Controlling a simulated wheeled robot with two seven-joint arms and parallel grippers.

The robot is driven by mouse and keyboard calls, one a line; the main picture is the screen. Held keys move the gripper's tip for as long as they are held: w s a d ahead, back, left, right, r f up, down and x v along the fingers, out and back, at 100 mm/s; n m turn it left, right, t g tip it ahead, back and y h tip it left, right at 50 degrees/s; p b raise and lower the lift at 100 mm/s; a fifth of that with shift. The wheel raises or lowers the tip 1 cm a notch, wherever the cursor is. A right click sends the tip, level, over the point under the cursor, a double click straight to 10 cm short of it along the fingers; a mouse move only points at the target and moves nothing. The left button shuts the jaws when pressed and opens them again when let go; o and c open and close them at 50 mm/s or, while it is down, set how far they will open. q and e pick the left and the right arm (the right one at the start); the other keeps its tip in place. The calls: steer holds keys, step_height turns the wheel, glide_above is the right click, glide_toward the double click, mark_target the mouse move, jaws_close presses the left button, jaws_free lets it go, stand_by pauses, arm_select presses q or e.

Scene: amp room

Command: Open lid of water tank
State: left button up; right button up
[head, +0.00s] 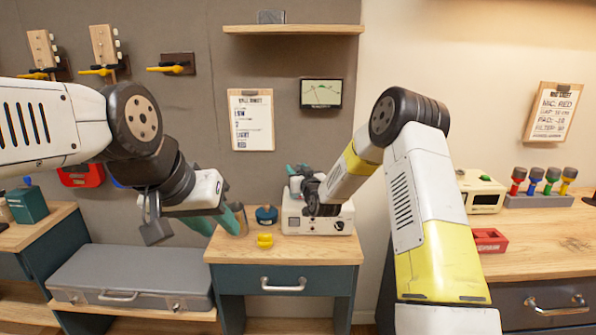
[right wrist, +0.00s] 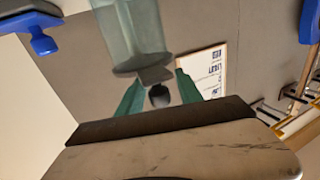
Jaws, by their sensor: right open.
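The water tank (right wrist: 138,30) is a translucent teal vessel at the top of the right wrist view, with a grey rim and a dark knob (right wrist: 160,96) below it in the picture. My right gripper (right wrist: 160,78) is open, its green fingers on either side of the knob and apart from each other. In the head view my right gripper (head: 309,188) is at the top of the white machine (head: 318,222). Teal shows there, but I cannot tell finger from tank. My left gripper (head: 225,203) is open and empty, left of the machine above the cabinet edge.
The machine stands on a wooden-topped cabinet (head: 285,250) beside a yellow piece (head: 264,240) and a dark blue round item (head: 266,215). A grey case (head: 130,275) lies at the left. A shelf (head: 293,30) is on the wall above. A red tray (head: 489,240) is on the right counter.

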jaws_close()
stand_by(1.4)
